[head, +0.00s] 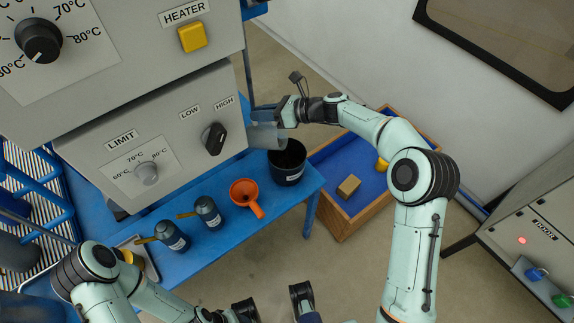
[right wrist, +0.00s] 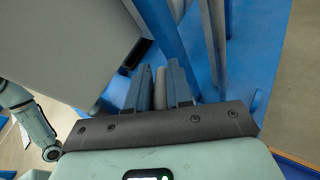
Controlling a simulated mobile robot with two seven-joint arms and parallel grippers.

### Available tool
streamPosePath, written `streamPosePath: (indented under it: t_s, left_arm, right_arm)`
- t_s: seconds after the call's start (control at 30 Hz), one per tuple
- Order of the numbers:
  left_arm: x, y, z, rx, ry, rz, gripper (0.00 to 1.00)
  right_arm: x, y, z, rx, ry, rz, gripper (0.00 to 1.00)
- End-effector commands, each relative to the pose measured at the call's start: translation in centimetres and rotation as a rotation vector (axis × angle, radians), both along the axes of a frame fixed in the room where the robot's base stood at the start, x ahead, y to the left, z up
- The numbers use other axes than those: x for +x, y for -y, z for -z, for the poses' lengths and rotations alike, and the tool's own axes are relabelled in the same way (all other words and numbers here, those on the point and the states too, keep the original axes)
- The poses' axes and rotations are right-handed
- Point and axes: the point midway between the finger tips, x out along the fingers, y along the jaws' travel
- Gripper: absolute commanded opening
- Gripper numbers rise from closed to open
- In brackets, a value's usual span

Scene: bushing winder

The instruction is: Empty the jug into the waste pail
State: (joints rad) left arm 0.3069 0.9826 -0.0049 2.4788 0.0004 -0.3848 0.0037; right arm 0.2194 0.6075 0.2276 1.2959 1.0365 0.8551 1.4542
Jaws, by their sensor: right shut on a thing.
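The jug (head: 264,136), grey and see-through, is held in the air by my right gripper (head: 284,112). It looks tilted, close above the left rim of the waste pail. The waste pail (head: 288,176) is dark with a pale label and stands at the right end of the blue bench. In the right wrist view the fingers (right wrist: 161,88) are closed on a grey bar, likely the jug's handle. What the jug holds cannot be seen. My left gripper (head: 273,304) is at the bottom edge, fingers wide apart and empty, away from the jug and pail.
The grey machine panel (head: 180,150) is just left of the jug. A blue-lined wooden crate (head: 345,220) with blocks stands right of the bench.

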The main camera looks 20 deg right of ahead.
Motion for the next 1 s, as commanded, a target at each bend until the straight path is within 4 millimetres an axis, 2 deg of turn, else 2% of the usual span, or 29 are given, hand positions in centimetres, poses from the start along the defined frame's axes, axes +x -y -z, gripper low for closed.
streamPosePath:
  t_s: [0.07,1.0]
  left_arm:
    - [-0.05,-0.08,0.55,0.004,-0.003,-0.004,0.53]
    - [-0.07,-0.18,0.71,0.007,-0.003,-0.007,0.53]
  right_arm:
    - [-0.09,0.19,0.22,0.013,0.006,0.001,0.00]
    - [-0.19,0.34,0.23,0.032,0.020,-0.001,0.00]
